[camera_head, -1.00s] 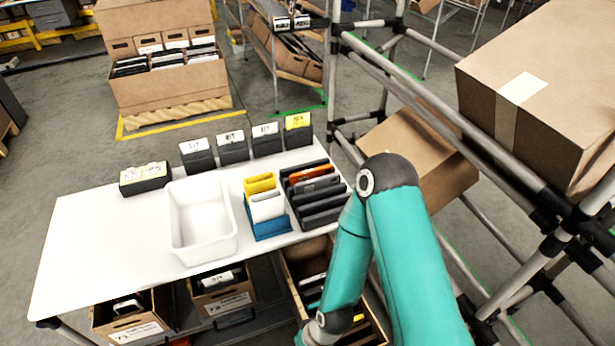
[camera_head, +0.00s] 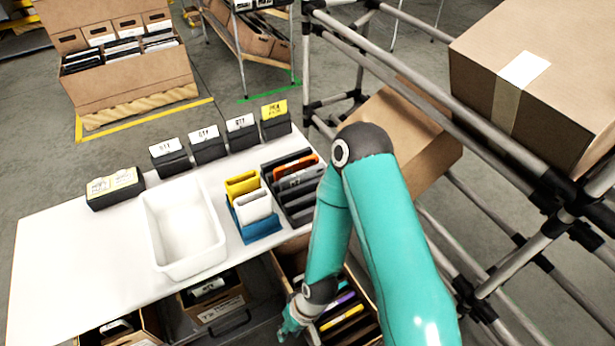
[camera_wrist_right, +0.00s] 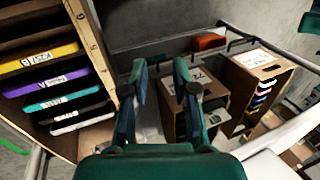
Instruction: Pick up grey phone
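A slotted black rack (camera_head: 302,215) on the white table holds dark slabs, an orange one and a grey phone-like slab (camera_head: 297,178). A tilted carton (camera_wrist_right: 78,12) below the table holds yellow (camera_wrist_right: 40,58), purple (camera_wrist_right: 48,82) and teal (camera_wrist_right: 62,96) phones; a pale grey or white one (camera_wrist_right: 82,118) lies at their end. I cannot tell which grey item is the task's phone. My right gripper (camera_wrist_right: 159,68) is open and empty, beside this carton. In the head view the gripper (camera_head: 290,325) is low, by the carton's left side. My left gripper is not in view.
A white bin (camera_head: 182,230) and a blue holder (camera_head: 257,230) with yellow and white slabs stand on the white table (camera_head: 75,245). Labelled cartons (camera_head: 215,305) sit below it. Rack pipes (camera_head: 480,125) and a large box (camera_head: 540,70) are at the right.

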